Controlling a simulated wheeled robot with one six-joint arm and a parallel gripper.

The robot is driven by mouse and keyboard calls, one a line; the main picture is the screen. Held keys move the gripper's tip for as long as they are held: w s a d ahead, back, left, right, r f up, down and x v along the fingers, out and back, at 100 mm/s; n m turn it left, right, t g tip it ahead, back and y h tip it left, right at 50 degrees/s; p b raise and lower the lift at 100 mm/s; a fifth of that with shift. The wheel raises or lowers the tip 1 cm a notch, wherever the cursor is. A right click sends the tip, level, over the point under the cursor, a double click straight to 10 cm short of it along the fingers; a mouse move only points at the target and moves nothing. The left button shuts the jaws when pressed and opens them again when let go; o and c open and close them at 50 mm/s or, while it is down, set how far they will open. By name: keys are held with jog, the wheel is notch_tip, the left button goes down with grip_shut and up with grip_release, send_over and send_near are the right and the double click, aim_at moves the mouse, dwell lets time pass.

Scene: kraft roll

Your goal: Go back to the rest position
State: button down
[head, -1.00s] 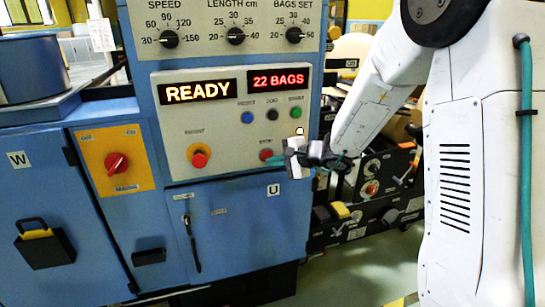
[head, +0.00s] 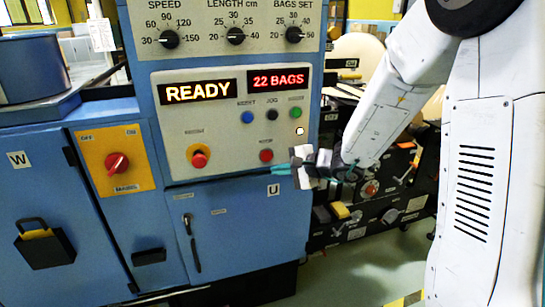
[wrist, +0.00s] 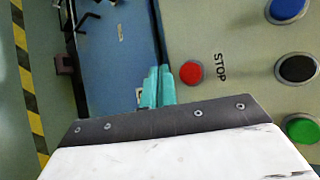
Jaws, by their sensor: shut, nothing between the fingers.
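My gripper (head: 282,170) is in front of the blue machine's control panel (head: 222,136), just below the red stop button (head: 266,155). Its teal fingers are together with nothing between them. In the wrist view the teal fingers (wrist: 156,87) show side by side, beside the red button marked STOP (wrist: 191,72). I cannot tell the exact gap between the fingertips and the panel. The panel displays read READY and 22 BAGS.
Blue (head: 247,117), black and green buttons sit above the stop button. A red emergency button (head: 199,159) and a red mains switch (head: 116,162) are to the left. Black machine parts (head: 370,200) stand behind my arm. Green floor shows at lower right.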

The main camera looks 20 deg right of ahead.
dwell(0.6)
jog(key=s+a+r+n+g, duration=0.25)
jog(key=s+n+g, duration=0.2)
jog(key=s, duration=0.55)
jog(key=s+a+r+n+g, duration=0.1)
jog(key=s+a+n+g, duration=0.3)
jog(key=s, duration=0.6)
jog(key=s+d+r+n+h, duration=0.2)
jog(key=s+d+r+h, duration=0.1)
jog(key=s, duration=0.5)
jog(key=s+d+r+n+h, duration=0.3)
jog(key=s+d+h, duration=0.2)
jog(key=s+d, duration=0.2)
jog(key=shift+s+d+r, duration=0.2)
jog(key=shift+s+r, duration=0.1)
jog(key=shift+s, duration=0.2)
